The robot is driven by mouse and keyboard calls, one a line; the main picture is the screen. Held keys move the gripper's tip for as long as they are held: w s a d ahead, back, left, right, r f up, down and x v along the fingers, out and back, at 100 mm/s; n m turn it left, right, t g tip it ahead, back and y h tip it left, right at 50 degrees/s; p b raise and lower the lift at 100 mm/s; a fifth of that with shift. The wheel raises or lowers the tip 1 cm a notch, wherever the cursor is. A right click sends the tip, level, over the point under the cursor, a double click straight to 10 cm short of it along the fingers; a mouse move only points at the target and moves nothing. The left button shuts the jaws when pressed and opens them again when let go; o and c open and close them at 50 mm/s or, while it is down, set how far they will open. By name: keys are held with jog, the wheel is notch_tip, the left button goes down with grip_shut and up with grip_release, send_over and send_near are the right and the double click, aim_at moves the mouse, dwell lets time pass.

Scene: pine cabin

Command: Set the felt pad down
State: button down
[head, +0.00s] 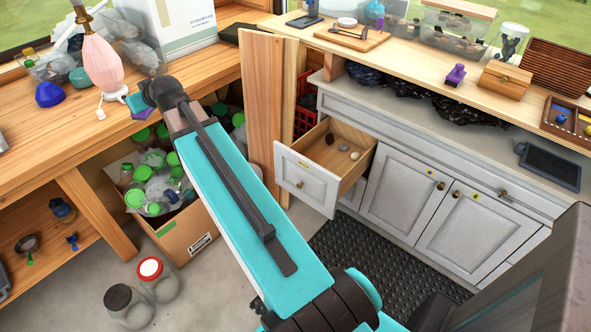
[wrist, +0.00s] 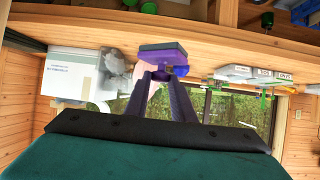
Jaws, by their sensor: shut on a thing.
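The felt pad (wrist: 163,52) is a flat purple block with a darker face. In the wrist view it sits at the tips of my gripper (wrist: 167,76), whose two dark fingers are shut on it. In the head view a purple edge of the pad (head: 144,113) shows just past the end of my arm, over the front edge of the left wooden bench (head: 205,65). My fingers are mostly hidden there by my own wrist. I cannot tell whether the pad touches the bench.
On the bench stand a pink lamp (head: 101,62), a blue flask (head: 48,94) and a white box (head: 180,22). A carton of jars (head: 190,232) is below. A drawer (head: 307,181) stands open at the right, with several stones inside. Two jars stand on the floor.

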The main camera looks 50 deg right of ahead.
jog(key=s+d+f+b, duration=0.35)
jog(key=d+f, duration=0.35)
jog(key=d, duration=0.3)
jog(key=s+d+f+b, duration=0.35)
jog(key=d+f, duration=0.25)
jog(key=d, duration=0.5)
jog(key=s+d+f+b, duration=0.35)
jog(key=d+f, duration=0.35)
jog(key=d, duration=0.3)
jog(key=s+d+f+m+h+b, duration=0.1)
jog(key=s+d+f+b, duration=0.4)
jog(key=s+d, duration=0.5)
jog(key=s+d+f+b, duration=0.5)
jog(key=s+d+f, duration=0.5)
jog(key=d, duration=0.4)
jog(key=shift+s+d+m+h, duration=0.35)
jog(key=shift+s+m+h, duration=0.05)
jog(key=shift+s, duration=0.3)
jog(key=shift+f, duration=0.1)
notch_tip(320, 180, down, 6)
jog(key=shift+b, duration=0.35)
jog(key=shift+f, duration=0.2)
